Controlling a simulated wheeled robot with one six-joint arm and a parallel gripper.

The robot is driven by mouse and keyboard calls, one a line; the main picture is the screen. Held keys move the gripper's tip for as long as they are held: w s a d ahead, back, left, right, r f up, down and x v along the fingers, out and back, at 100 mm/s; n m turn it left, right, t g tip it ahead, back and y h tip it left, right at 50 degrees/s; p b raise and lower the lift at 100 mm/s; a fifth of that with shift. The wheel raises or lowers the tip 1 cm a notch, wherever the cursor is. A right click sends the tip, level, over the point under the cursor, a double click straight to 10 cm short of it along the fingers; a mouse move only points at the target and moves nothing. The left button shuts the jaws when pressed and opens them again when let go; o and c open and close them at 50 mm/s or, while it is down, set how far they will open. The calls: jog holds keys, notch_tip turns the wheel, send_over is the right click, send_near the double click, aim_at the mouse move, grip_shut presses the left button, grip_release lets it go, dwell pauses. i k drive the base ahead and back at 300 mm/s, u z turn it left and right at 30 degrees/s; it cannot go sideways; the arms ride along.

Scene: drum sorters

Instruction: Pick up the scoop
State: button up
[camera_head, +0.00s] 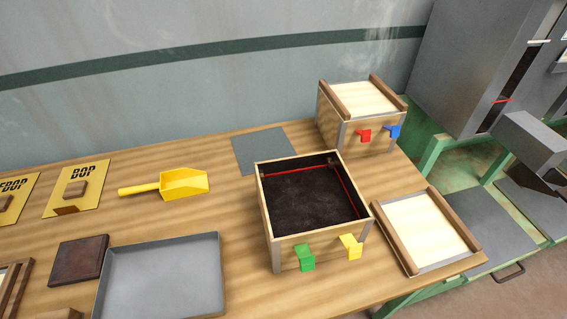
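The yellow scoop (183,183) lies on the wooden table (240,215), left of the middle of the head view. Its handle (138,189) points left and its open mouth faces right. Nothing covers it. My gripper and arm do not show in this view.
A wooden box (285,244) with dark fill and a red line inside stands right of the scoop. A grey tray (165,279) and a dark block (79,259) lie in front. A yellow plate (90,195) lies left. A lidded box (336,123) stands behind right. The table around the scoop is clear.

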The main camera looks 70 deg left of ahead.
aim_at(182, 183)
jog(key=u, duration=2.85)
